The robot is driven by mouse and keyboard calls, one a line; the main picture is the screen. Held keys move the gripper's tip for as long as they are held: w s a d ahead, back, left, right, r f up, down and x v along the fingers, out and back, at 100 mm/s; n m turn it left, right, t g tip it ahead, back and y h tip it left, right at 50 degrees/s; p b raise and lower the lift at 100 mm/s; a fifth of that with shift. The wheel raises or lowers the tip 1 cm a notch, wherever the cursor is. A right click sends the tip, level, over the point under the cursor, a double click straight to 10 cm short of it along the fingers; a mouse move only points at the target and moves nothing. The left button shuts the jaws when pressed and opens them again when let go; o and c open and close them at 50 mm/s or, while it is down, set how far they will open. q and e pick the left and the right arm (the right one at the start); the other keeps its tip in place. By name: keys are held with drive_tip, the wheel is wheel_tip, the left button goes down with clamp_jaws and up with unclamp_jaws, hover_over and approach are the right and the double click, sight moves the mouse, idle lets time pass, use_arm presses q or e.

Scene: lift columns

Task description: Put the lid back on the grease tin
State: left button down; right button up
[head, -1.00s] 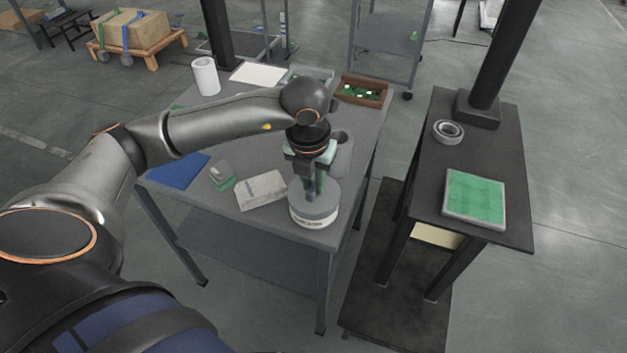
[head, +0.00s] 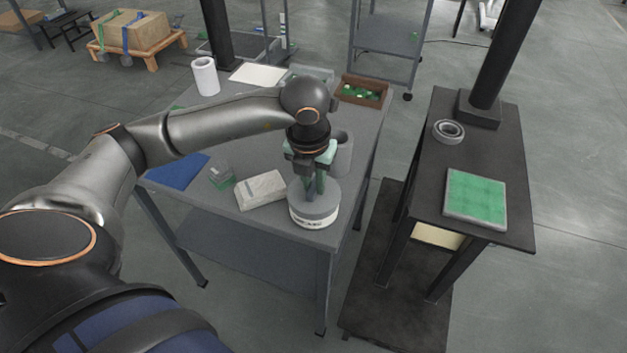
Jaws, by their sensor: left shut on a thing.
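The grease tin (head: 316,223) is a short round tin with a pale label band, standing near the front corner of the grey workbench. Its grey round lid (head: 328,199) lies over the tin's top and looks level. I cannot tell whether it is fully seated. My left gripper (head: 315,188) points down from above and is shut on the lid at its middle. The fingers partly hide the lid's centre. My right gripper is not in view.
A grey cylinder (head: 344,158) stands close behind the tin. A pale packet (head: 262,190) lies just left of it. A brown box of green parts (head: 347,97) and a white roll (head: 205,76) are farther back. A dark table (head: 425,185) stands right.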

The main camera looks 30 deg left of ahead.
use_arm(q)
drive_tip(key=c, duration=0.7)
unclamp_jaws()
drive_tip(key=o, duration=0.5)
drive_tip(key=shift+c, duration=0.2)
drive_tip(key=shift+r+p, duration=2.35)
drive_tip(key=shift+r, duration=1.15)
